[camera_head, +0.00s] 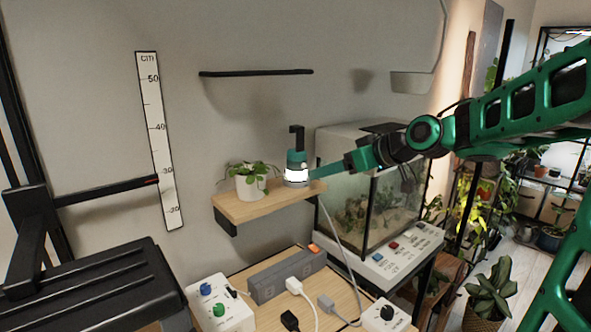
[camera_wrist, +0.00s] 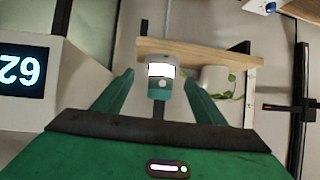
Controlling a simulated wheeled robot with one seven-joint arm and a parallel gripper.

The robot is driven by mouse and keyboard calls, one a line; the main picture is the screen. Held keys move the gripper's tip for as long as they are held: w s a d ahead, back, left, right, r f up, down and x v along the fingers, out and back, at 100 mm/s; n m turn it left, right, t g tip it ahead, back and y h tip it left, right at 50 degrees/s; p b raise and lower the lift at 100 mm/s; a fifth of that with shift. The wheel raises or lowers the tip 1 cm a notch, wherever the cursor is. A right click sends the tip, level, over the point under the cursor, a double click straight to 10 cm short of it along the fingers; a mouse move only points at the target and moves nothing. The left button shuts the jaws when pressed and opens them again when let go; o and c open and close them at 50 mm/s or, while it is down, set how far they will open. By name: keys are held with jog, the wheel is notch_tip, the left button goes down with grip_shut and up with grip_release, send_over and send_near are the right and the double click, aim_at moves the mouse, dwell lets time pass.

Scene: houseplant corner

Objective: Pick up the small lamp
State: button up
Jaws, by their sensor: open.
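The small lamp (camera_head: 297,172) stands upright on a wooden wall shelf (camera_head: 240,207), near its right end. It has a teal top with a black hook-shaped handle, a glowing white band and a grey base. In the wrist view, which is upside down, the lamp (camera_wrist: 161,72) appears between the two teal fingers of my gripper (camera_wrist: 160,80). My gripper (camera_head: 322,174) is open and comes in from the right at lamp height, close to it. I cannot tell whether the fingers reach around the lamp or touch it.
A potted plant (camera_head: 250,181) in a white pot stands left of the lamp on the shelf. A glass terrarium (camera_head: 365,190) is close on the right. A thin black ledge (camera_head: 256,72) is above. A power strip (camera_head: 285,275) and control boxes (camera_head: 220,304) are below.

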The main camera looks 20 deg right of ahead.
aim_at(299, 165)
jog(key=shift+n+t+y, duration=0.4)
jog(key=shift+n+y, duration=0.1)
jog(key=shift+y, duration=0.1)
jog(key=w+a, duration=0.1)
jog(key=w, duration=0.1)
jog(key=w+a, duration=0.3)
jog(key=w, duration=0.1)
jog(key=shift+w+a+r, duration=0.1)
jog(key=shift+a+r, duration=0.1)
jog(key=shift+r, duration=0.1)
jog(key=w+f, duration=0.1)
jog(key=w+a+f, duration=0.1)
jog(key=w, duration=0.1)
jog(key=shift+a+f, duration=0.1)
jog(key=shift+f, duration=0.1)
jog(key=shift+w+a+f, duration=0.25)
jog(key=shift+w+a, duration=0.1)
jog(key=shift+w, duration=0.2)
jog(key=c, duration=1.3)
